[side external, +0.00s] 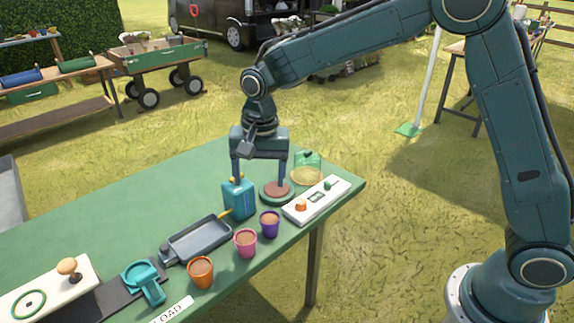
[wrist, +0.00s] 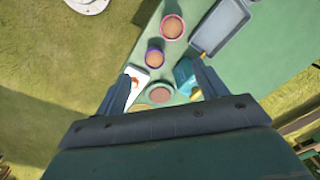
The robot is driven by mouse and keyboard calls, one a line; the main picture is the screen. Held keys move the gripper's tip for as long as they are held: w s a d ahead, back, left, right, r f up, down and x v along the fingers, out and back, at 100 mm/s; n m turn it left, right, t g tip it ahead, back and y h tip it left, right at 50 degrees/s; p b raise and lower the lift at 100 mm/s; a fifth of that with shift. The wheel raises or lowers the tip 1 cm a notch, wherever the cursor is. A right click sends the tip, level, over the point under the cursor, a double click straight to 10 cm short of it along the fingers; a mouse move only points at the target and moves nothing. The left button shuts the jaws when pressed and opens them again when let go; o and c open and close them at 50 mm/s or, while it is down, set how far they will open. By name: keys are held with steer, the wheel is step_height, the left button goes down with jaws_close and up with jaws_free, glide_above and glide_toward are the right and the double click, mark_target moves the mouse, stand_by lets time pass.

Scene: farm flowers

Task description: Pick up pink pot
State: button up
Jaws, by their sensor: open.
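The pink pot (side external: 245,243) stands upright on the green table, filled with brown soil, between an orange pot (side external: 201,272) and a purple pot (side external: 269,224). It also shows near the top of the wrist view (wrist: 172,27), with the purple pot (wrist: 155,53) nearer to my gripper. My gripper (side external: 260,180) is open and points down over the table's far part, behind the purple and pink pots. Its fingers straddle the space above a round dish (side external: 276,192) with a brown centre. Nothing is held between the fingers (wrist: 162,90).
A blue can (side external: 239,199) stands close to my gripper's left finger. A grey tray (side external: 199,240) lies left of the pink pot, and a white control panel (side external: 317,201) lies to the right. A clear green-topped dome (side external: 307,167) stands behind. The table's back left is clear.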

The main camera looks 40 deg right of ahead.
steer(key=m, duration=0.2)
glide_toward(246, 241)
steer(key=shift+g, duration=0.4)
steer(key=shift+w+a+f, duration=0.1)
steer(key=shift+w+f, duration=0.05)
steer(key=shift+f, duration=0.85)
steer(key=shift+w+d+f, duration=0.1)
steer(key=shift+w+f, duration=0.1)
steer(key=shift+f, duration=0.75)
steer(key=shift+w+a+f, duration=0.1)
steer(key=shift+w+f, duration=0.05)
steer(key=shift+f, duration=0.85)
steer(key=shift+f, duration=0.1)
steer(key=shift+s+f, duration=0.1)
steer(key=shift+f, duration=2.4)
steer(key=shift+c, duration=0.2)
steer(key=c, duration=1)
